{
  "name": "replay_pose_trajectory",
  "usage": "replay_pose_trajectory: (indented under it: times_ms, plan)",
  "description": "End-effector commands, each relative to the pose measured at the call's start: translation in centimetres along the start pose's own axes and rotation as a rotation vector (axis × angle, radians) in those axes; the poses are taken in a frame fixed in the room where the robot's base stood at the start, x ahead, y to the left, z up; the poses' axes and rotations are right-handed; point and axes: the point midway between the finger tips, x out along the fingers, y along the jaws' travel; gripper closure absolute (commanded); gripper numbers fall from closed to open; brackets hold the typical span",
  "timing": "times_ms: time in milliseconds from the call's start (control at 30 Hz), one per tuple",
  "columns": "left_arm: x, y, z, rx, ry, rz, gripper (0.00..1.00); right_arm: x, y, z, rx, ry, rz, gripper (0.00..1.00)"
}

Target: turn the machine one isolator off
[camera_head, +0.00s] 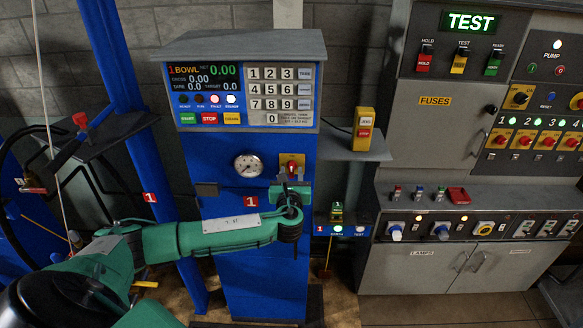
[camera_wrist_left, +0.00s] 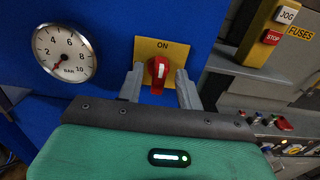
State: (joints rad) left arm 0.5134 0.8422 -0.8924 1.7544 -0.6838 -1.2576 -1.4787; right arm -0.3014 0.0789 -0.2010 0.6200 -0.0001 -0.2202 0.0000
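The machine one isolator (camera_head: 291,166) is a red rotary knob on a yellow plate on the front of the blue machine column marked 1. In the left wrist view the red knob (camera_wrist_left: 157,76) stands upright under the word ON, its white mark pointing up. My left gripper (camera_head: 291,184) is in front of the isolator. Its two grey fingers are apart, one to each side of the knob, with a gap visible on both sides. Whether the fingertips reach past the knob's face is hard to tell. My right gripper is not in view.
A round pressure gauge (camera_wrist_left: 65,54) sits left of the isolator. Above is the keypad and display panel (camera_head: 244,96). A yellow JOG/STOP box (camera_head: 364,130) stands on a shelf to the right. A grey TEST cabinet (camera_head: 425,110) with switches fills the far right.

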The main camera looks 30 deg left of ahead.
Motion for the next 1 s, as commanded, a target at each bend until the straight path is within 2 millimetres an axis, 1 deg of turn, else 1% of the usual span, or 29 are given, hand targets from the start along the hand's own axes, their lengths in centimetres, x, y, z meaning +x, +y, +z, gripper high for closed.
replay_pose_trajectory:
  times_ms: [100,200,467,500,667,1000]
  plan:
    - [0.92,-0.04,0.06,-0.001,0.001,-0.001,0.64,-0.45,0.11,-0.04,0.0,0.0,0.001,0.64]
    - [1.29,-0.01,-0.02,-0.001,0.001,0.0,0.64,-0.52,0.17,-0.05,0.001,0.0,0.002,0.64]
    - [1.4,0.0,-0.07,-0.001,0.001,0.0,0.64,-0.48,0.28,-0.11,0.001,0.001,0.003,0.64]
    - [1.39,0.0,-0.07,-0.001,0.001,0.0,0.68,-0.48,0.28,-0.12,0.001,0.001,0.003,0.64]
    - [1.38,0.0,-0.06,-0.001,0.001,0.0,0.99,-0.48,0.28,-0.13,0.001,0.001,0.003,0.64]
    - [1.37,0.05,-0.18,-0.028,0.001,0.0,1.0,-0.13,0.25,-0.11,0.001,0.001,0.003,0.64]
